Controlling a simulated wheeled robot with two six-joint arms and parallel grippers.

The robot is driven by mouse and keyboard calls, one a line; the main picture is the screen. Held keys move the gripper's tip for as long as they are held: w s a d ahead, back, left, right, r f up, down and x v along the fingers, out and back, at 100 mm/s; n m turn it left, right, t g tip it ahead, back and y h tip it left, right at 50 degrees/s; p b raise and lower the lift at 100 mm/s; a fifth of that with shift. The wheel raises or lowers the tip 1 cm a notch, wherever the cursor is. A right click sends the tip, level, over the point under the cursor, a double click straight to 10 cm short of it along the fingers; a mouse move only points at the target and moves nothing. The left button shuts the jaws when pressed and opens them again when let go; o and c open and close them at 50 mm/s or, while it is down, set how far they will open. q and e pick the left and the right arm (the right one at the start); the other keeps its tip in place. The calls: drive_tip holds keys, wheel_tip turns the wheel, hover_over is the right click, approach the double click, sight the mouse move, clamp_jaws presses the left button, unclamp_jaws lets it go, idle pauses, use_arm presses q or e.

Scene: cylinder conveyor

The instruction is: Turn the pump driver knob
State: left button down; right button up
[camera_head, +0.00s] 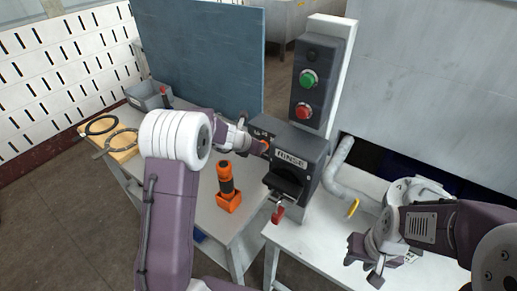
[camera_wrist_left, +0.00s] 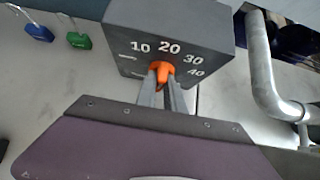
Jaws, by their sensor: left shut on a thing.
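The pump driver is a dark box (camera_head: 297,143) on the white table. Its dial face (camera_wrist_left: 190,42) reads 10, 20, 30 and 40 in the left wrist view. The orange knob (camera_wrist_left: 162,69) sits just below the 20, and a bit of orange (camera_head: 265,146) shows in the head view. My left gripper (camera_wrist_left: 162,84) is shut on the knob, one finger on each side; the fingers hide part of it. In the head view, my left gripper (camera_head: 258,146) reaches the box's left side. My right gripper (camera_head: 363,266) is open and empty above the table at the right.
A control post (camera_head: 322,70) with green and red buttons stands behind the box. An orange-and-black tool (camera_head: 228,185) stands left of it. A red padlock (camera_head: 278,213) hangs in front. A grey pipe (camera_head: 340,175) runs at the right. Green (camera_wrist_left: 78,40) and blue padlocks (camera_wrist_left: 40,32) show in the wrist view.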

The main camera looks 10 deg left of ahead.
use_arm(q)
drive_tip(key=shift+r, duration=0.1)
drive_tip(key=c, duration=1.4)
unclamp_jaws()
drive_tip(key=shift+c, duration=0.2)
drive_tip(key=p+v, duration=0.1)
drive_tip(key=v, duration=0.8)
drive_tip(key=shift+p, duration=0.4)
